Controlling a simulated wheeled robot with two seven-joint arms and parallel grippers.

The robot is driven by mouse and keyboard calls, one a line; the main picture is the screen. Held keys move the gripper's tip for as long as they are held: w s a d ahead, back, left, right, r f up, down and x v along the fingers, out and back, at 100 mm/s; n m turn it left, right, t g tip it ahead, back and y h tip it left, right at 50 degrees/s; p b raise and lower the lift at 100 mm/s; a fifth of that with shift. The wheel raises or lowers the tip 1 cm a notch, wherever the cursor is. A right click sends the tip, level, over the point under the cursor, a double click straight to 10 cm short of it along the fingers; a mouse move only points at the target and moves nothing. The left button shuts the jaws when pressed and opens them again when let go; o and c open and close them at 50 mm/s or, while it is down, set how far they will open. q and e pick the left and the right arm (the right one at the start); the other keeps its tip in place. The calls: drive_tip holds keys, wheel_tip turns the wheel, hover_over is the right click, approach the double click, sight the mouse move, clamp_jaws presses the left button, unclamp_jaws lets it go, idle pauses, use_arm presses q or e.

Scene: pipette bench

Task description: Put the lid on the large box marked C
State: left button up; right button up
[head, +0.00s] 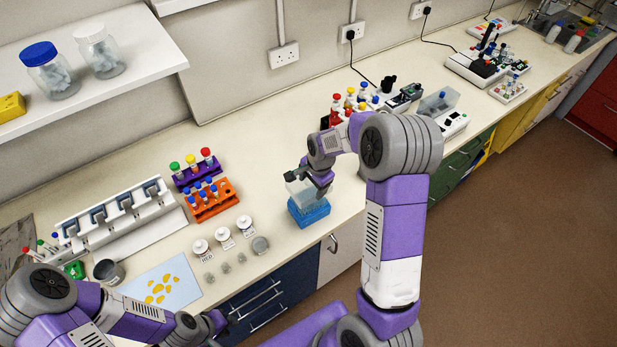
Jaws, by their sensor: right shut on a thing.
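A blue box (309,215) stands near the front edge of the bench, in the middle of the head view. I cannot read a letter C on it. A clear, pale lid (297,188) is just above the box, tilted. My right gripper (310,180) is shut on the lid, at its right side. I cannot tell whether the lid touches the box. My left gripper (221,321) is low at the front, away from the box, over the front of the drawers. Its fingers are too small to tell open from shut.
Behind my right arm is a red-capped tube group (337,99). Bare bench lies behind the box.

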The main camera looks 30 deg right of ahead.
sight(314, 190)
drive_tip(key=shift+s+f+b, duration=0.2)
drive_tip(key=shift+f+b, duration=0.15)
drive_tip(key=shift+f, duration=0.25)
drive_tip(key=shift+w+f+b, duration=0.1)
drive_tip(key=shift+f+b, duration=0.7)
drive_tip(key=shift+f, duration=0.45)
drive_tip(key=shift+f+b, duration=0.3)
drive_tip(key=shift+a+f, duration=0.1)
drive_tip(key=shift+f+b, duration=0.15)
drive_tip(key=shift+b, duration=0.15)
drive_tip(key=shift+f+b, duration=0.6)
drive_tip(key=shift+f, duration=0.1)
drive_tip(key=shift+f+b, duration=0.4)
drive_tip(key=shift+f, duration=0.05)
